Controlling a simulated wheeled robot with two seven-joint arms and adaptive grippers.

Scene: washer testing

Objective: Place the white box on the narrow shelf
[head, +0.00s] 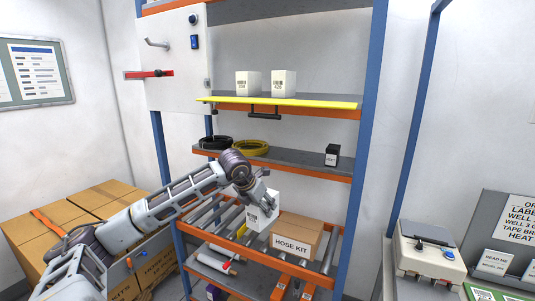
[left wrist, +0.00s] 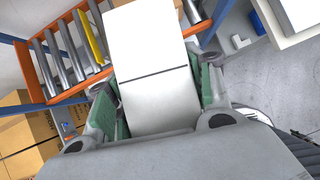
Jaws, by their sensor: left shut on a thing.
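My left gripper (head: 257,194) reaches in from the left and is shut on a white box (head: 262,216) with dark print. The box is in front of the rack at the roller level, left of the hose kit carton. In the left wrist view the white box (left wrist: 155,75) lies between the green-padded fingers of my left gripper (left wrist: 160,95). A shelf with a yellow front strip (head: 320,103) is higher up, and two similar white boxes (head: 248,84) (head: 284,83) stand on it. I cannot tell whether this is the narrow shelf. My right gripper is not in view.
A grey shelf (head: 300,160) between them holds black and yellow hose coils (head: 250,147) and a small black box (head: 332,155). The hose kit carton (head: 297,230) sits on the rollers. Blue posts (head: 367,120) bound the rack. Brown cartons (head: 60,225) stand left.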

